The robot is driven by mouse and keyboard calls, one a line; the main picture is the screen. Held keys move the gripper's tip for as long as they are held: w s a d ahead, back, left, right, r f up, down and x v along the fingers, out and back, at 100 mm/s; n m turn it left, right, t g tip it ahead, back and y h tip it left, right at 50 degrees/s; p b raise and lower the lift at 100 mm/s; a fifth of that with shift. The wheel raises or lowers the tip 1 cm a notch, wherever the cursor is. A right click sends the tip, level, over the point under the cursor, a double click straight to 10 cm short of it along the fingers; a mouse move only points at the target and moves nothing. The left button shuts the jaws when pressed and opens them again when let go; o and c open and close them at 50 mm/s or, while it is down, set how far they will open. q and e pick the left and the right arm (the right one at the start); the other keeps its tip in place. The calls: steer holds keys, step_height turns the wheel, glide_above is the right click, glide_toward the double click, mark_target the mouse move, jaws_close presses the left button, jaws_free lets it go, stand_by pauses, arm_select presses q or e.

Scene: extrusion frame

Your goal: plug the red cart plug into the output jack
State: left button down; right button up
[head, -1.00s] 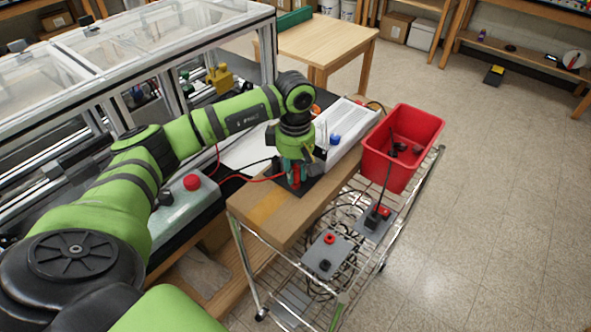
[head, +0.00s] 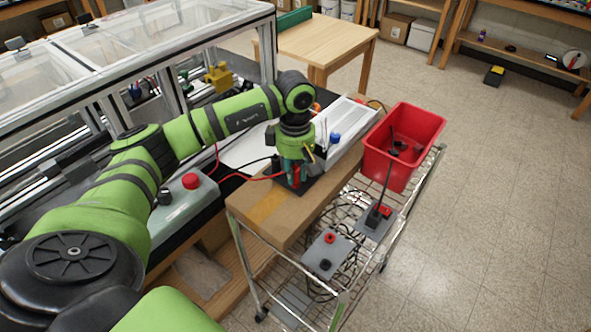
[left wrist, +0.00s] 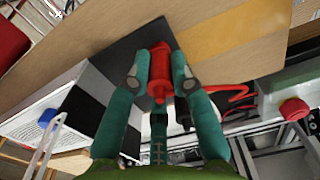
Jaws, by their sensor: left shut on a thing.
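My left gripper (head: 293,180) is shut on a red plug (left wrist: 160,70), which sits between its two teal fingertips in the left wrist view. The gripper points down over a small dark plate (head: 309,188) on the brown cart top. The plug's tip is close to this plate; I cannot tell whether it is inserted in anything. A red cable (head: 262,178) runs left from the gripper. A black plug or lead (left wrist: 183,113) shows beside the right finger in the left wrist view. The output jack cannot be made out. My right gripper is not in view.
A red bin (head: 385,175) stands at the cart's right end. Grey boxes with red and black fittings (head: 326,254) (head: 372,226) sit on the wire cart. A panel with a red button (head: 191,181) and a framed clear enclosure (head: 150,25) lie left. The floor at right is mostly clear.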

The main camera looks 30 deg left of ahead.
arm_select(q)
steer(key=shift+f, duration=0.25)
steer(key=c, duration=1)
jaws_free()
steer(key=shift+r, duration=0.1)
step_height(320, 180, up, 12)
